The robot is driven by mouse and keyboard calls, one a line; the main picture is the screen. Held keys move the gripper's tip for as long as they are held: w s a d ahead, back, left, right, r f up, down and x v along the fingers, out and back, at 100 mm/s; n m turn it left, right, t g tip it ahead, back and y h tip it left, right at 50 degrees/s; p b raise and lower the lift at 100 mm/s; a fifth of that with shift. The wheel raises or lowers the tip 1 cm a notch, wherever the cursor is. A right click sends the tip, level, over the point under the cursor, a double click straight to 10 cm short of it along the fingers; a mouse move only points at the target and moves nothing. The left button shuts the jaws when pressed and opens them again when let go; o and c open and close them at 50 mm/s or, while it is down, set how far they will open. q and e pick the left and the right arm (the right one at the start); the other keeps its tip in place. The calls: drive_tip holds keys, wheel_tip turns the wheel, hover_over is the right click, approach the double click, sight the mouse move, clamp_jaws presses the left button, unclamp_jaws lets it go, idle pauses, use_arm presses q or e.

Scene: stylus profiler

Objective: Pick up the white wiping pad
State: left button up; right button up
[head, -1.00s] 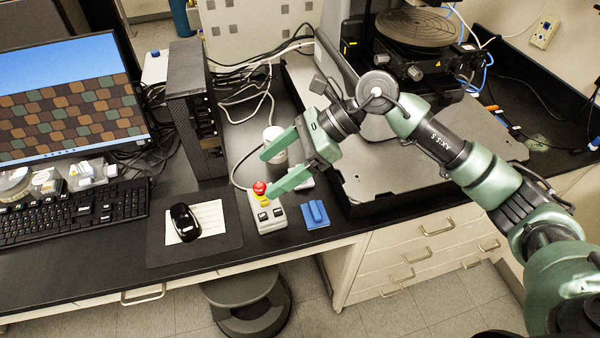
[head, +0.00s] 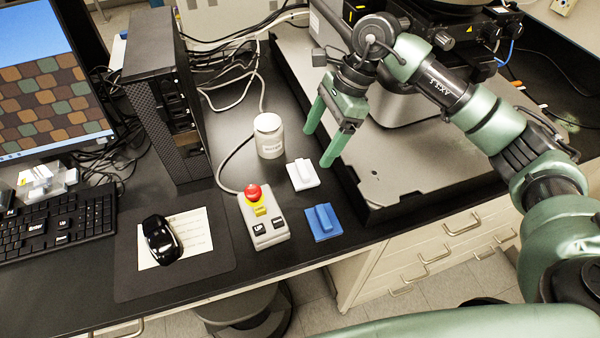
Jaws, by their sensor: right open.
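The white wiping pad (head: 303,174) lies flat on the black bench, with a raised grip bar on top. It sits behind a similar blue pad (head: 323,222) and in front of a white lidded jar (head: 268,136). My right gripper (head: 319,148) is open and empty, its two green fingers pointing down and left. In the picture the fingers are just above and to the right of the white pad, apart from it. The pad is in full view. My left gripper is not in view.
A control box (head: 264,228) with a red button stands left of the pads. A computer tower (head: 165,95) is at the back left. A mouse (head: 161,240) lies on a dark mat (head: 128,283). The raised edge of the grey instrument base (head: 420,165) is close on the right.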

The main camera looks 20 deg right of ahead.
sight(303, 167)
drive_tip(key=x, duration=0.1)
drive_tip(key=p+x, duration=0.1)
drive_tip(key=shift+w+a+f, duration=0.15)
drive_tip(key=shift+w+f, duration=0.05)
drive_tip(key=shift+f, duration=0.15)
drive_tip(key=shift+s+a+f+p, duration=0.2)
drive_tip(key=shift+f+p, duration=0.1)
drive_tip(key=shift+p, duration=0.1)
drive_tip(key=p+x, duration=0.1)
drive_tip(key=x, duration=0.2)
drive_tip(key=shift+w+a+f+p, duration=0.1)
drive_tip(key=shift+a+f+p, duration=0.05)
drive_tip(key=shift+f+p, duration=0.25)
drive_tip(key=shift+w+a+f, duration=0.1)
drive_tip(key=shift+f, duration=0.3)
drive_tip(key=c, duration=1.1)
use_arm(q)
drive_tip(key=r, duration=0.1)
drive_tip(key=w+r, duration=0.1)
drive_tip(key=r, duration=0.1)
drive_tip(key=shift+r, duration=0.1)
use_arm(e)
drive_tip(key=shift+c, duration=0.2)
drive_tip(key=shift+r, duration=0.15)
